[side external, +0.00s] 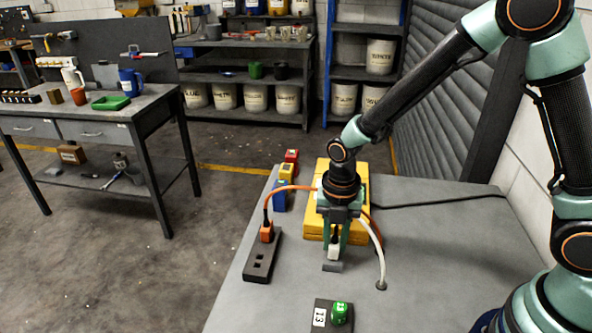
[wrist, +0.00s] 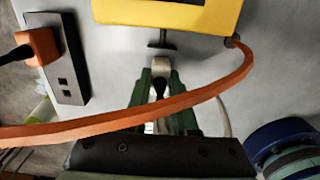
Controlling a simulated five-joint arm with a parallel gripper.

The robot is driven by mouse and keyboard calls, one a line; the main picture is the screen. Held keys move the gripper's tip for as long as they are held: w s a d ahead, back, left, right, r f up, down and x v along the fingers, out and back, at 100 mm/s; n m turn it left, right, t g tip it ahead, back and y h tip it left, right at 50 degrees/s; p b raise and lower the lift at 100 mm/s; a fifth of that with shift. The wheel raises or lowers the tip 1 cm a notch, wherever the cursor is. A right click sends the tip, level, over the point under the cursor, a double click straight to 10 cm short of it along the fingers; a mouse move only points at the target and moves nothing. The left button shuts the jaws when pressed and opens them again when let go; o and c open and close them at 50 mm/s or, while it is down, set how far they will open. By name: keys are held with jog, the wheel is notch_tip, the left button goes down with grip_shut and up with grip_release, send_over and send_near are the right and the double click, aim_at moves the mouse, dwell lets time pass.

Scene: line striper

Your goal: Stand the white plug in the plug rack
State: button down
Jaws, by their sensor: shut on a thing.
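My gripper (side external: 335,245) is shut on the white plug (side external: 334,252), pointing down at the middle of the bench. The plug also shows between the fingers in the wrist view (wrist: 160,66). A white cable runs from it to the bench on the right.
An orange cable (wrist: 110,118) arches from the orange plug past my gripper, across the wrist view. A yellow box (side external: 313,228) lies behind my gripper. Red, yellow and blue blocks (side external: 279,197) line the left edge. A green piece (side external: 340,313) sits on a dark plate in front.

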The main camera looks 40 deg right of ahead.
jog(key=shift+r, duration=0.5)
jog(key=shift+r, duration=1.65)
jog(key=w+a+r, duration=0.2)
jog(key=w+a, duration=0.2)
jog(key=a, duration=0.3)
jog(key=w+a+r, duration=0.2)
jog(key=w+a, duration=0.1)
jog(key=a, duration=0.4)
jog(key=shift+w+d+f, duration=0.1)
jog(key=shift+f, duration=1.35)
jog(key=shift+w+d+f, duration=0.1)
jog(key=shift+f, duration=1.3)
jog(key=shift+a+f, duration=0.1)
jog(key=shift+f, duration=1.3)
